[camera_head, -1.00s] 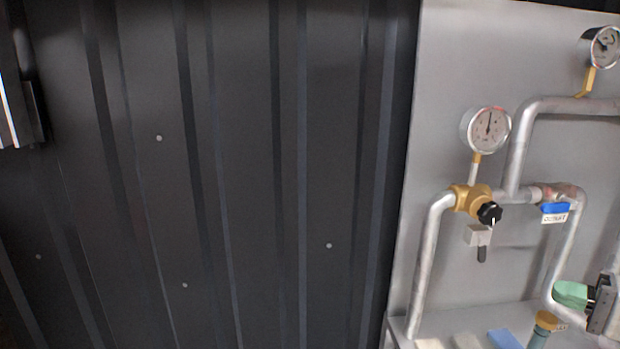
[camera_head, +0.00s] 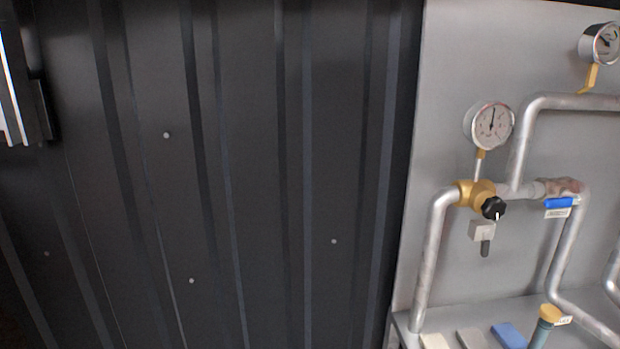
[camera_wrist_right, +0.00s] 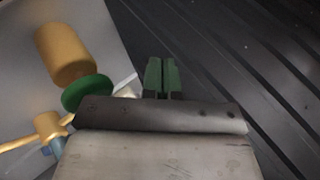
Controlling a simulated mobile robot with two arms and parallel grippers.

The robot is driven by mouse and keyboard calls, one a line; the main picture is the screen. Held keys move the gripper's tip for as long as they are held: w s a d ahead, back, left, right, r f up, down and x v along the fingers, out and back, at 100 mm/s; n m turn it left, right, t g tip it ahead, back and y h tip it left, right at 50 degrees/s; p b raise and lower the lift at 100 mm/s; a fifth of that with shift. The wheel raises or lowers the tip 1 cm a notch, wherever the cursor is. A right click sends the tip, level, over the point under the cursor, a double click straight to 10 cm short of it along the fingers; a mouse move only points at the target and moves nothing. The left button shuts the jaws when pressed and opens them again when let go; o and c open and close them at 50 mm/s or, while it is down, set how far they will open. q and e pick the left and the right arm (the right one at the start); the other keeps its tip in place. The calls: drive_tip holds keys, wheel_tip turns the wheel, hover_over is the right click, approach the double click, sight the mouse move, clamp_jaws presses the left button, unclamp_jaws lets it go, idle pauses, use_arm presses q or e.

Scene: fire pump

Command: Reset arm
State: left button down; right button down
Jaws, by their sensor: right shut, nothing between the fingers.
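My right gripper (camera_wrist_right: 162,77) shows in the right wrist view, its two green fingers side by side and shut with nothing between them. It is not in the head view. In the right wrist view a yellow cylinder (camera_wrist_right: 66,54) and a green disc (camera_wrist_right: 87,93) are to the left of the fingers, apart from them. Dark ribbed panelling (camera_wrist_right: 235,60) lies to the right. My left gripper is in neither view.
In the head view a grey panel carries pipes (camera_head: 428,260), a gauge (camera_head: 491,126), a second gauge (camera_head: 601,43), a brass valve with a black knob (camera_head: 493,208) and a blue handle (camera_head: 559,203). A dark corrugated wall (camera_head: 255,180) fills the left and middle.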

drive_tip(key=s+a+f+n+h, duration=0.1)
drive_tip(key=s+a+h, duration=0.15)
drive_tip(key=s, duration=0.35)
drive_tip(key=s+a+f+n+g+h, duration=0.1)
drive_tip(key=s+a+n+h, duration=0.15)
drive_tip(key=s, duration=0.35)
drive_tip(key=s+a+f+n+h, duration=0.1)
drive_tip(key=s+a+h, duration=0.1)
drive_tip(key=s+a, duration=0.3)
wheel_tip(320, 180, down, 27)
drive_tip(key=s+d+g, duration=0.1)
drive_tip(key=s, duration=0.1)
drive_tip(key=s+d+f+g, duration=0.1)
drive_tip(key=s+d+f, duration=0.2)
drive_tip(key=s+f, duration=1.2)
drive_tip(key=shift+s+g+h, duration=0.25)
drive_tip(key=shift+g+h, duration=0.05)
